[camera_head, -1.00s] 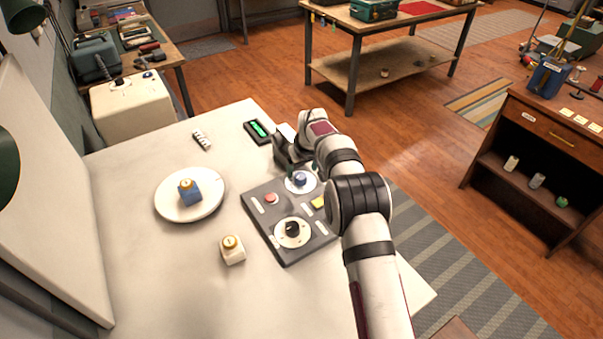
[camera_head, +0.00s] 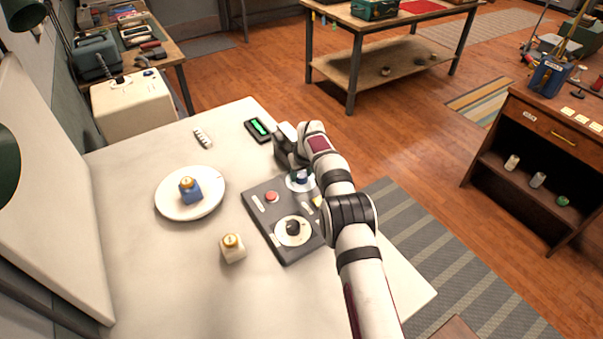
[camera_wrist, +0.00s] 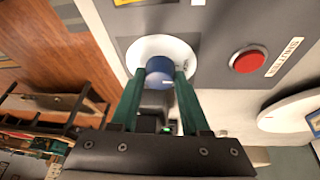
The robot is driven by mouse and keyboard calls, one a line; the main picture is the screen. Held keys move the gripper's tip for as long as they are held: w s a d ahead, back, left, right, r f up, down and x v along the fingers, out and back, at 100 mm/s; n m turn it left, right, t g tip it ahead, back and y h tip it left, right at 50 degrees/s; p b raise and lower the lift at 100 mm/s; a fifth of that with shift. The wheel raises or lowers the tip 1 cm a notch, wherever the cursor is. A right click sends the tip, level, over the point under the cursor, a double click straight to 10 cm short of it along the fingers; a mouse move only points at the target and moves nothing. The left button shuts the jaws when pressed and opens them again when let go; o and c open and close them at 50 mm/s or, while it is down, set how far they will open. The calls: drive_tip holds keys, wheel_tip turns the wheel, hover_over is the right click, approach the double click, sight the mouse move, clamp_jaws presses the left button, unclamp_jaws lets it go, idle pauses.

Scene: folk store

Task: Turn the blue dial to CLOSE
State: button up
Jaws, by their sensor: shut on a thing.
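The blue dial (camera_head: 301,176) sits on a white round plate at the far end of the dark grey control panel (camera_head: 262,222). In the wrist view the blue dial (camera_wrist: 160,70) stands between the two green fingers of my gripper (camera_wrist: 160,82), which is shut on it. A small light mark shows on the dial's side. The fingers hide part of the dial, and I cannot read any CLOSE label. In the head view my gripper (camera_head: 296,168) is partly hidden by my wrist.
The panel also has a red button (camera_head: 271,197), a black dial (camera_head: 292,227) and a yellow part (camera_head: 317,201). The table's left side is mostly clear.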

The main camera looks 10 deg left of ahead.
clamp_jaws()
drive_tip(key=shift+m, duration=0.3)
drive_tip(key=shift+a+m+t+h, duration=0.15)
drive_tip(key=shift+m+h, duration=0.4)
drive_tip(key=shift+m, duration=0.7)
drive_tip(key=shift+a+m+t+h, duration=0.15)
drive_tip(key=shift+m+h, duration=0.4)
drive_tip(key=shift+m, duration=0.7)
drive_tip(key=shift+d+m, duration=0.1)
drive_tip(key=shift+m, duration=0.2)
drive_tip(key=o, duration=1.1)
unclamp_jaws()
drive_tip(key=shift+r, duration=0.15)
drive_tip(key=v, duration=1.5)
drive_tip(key=shift+s+r, duration=0.15)
drive_tip(key=shift+r, duration=0.1)
